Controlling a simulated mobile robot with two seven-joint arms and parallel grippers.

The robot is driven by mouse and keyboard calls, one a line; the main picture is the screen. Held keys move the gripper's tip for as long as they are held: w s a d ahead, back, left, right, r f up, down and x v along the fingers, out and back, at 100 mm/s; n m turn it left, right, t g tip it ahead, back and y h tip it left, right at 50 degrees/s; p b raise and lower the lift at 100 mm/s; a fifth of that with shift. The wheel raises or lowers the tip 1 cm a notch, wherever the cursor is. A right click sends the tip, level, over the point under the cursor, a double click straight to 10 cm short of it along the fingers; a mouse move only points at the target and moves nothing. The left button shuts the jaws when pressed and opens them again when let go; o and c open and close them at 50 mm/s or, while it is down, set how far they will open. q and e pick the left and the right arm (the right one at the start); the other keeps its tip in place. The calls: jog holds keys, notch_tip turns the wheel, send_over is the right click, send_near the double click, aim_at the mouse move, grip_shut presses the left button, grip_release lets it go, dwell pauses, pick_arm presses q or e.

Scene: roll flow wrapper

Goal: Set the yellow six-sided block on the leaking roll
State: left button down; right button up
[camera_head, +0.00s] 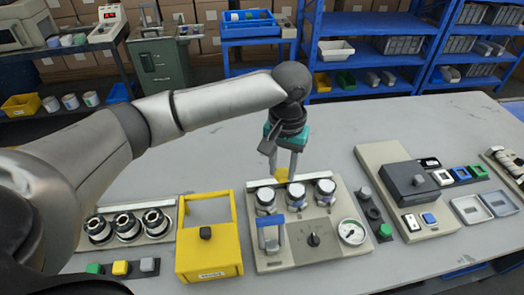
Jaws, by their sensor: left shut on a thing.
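My left gripper (282,168) reaches in from the left and is shut on the yellow six-sided block (282,175). The fingers partly cover the block, so its sides do not show clearly. The block is at the back edge of a beige machine panel, just behind three silver rolls. These are the left roll (265,199), the middle roll (296,195) and the right roll (325,192), standing in a row. I cannot tell which roll leaks. The block appears apart from the rolls, closest to the left and middle ones. My right gripper is not in view.
The panel (279,254) has a blue handle (270,232), a black knob (313,240) and a round gauge (352,232). A yellow box with a raised handle (208,250) stands to its left. A grey unit (408,185) stands at right. The table behind is clear.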

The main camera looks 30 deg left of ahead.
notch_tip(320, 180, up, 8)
jog(key=p, duration=0.6)
pick_arm(q)
jog(key=a+f+b, duration=0.1)
jog(key=f+b, duration=0.1)
jog(key=f, duration=0.1)
jog(key=w+a+f+b, duration=0.1)
jog(key=a+f+b, duration=0.1)
jog(key=f, duration=0.1)
jog(key=a+f+b, duration=0.1)
jog(key=f+b, duration=0.1)
jog(key=f, duration=0.2)
jog(key=shift+w+a, duration=0.3)
jog(key=shift+a, duration=0.1)
jog(key=shift+f, duration=0.7)
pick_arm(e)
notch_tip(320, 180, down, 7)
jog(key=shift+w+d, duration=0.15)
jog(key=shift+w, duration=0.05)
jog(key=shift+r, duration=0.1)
pick_arm(q)
jog(key=shift+c, duration=2)
grip_release()
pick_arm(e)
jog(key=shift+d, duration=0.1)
